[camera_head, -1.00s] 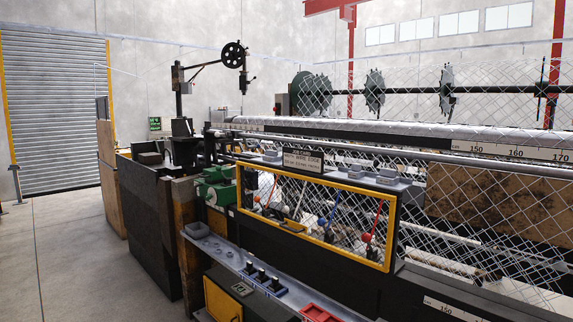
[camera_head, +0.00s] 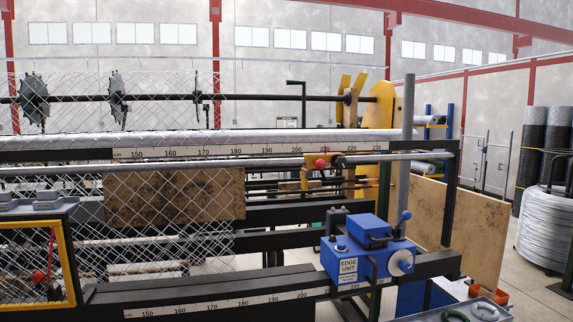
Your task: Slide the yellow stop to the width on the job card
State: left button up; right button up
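The yellow stop (camera_head: 325,181) with a red knob sits on the long grey rail right of centre. It is just below the upper centimetre scale (camera_head: 220,151), under the stretch around the 210 to 220 marks. Its exact reading edge is too small to tell. The job card is not in view. Neither of my grippers shows in this view.
A blue edge unit (camera_head: 378,262) stands on the lower beam, near the right end of the lower scale (camera_head: 225,307). Chain-link mesh (camera_head: 170,215) hangs at left before a brown board. A yellow-framed guard (camera_head: 72,265) is at lower left. A wire coil (camera_head: 548,240) stands far right.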

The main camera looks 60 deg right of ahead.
aim_at(327, 162)
jog(key=z, duration=2.1)
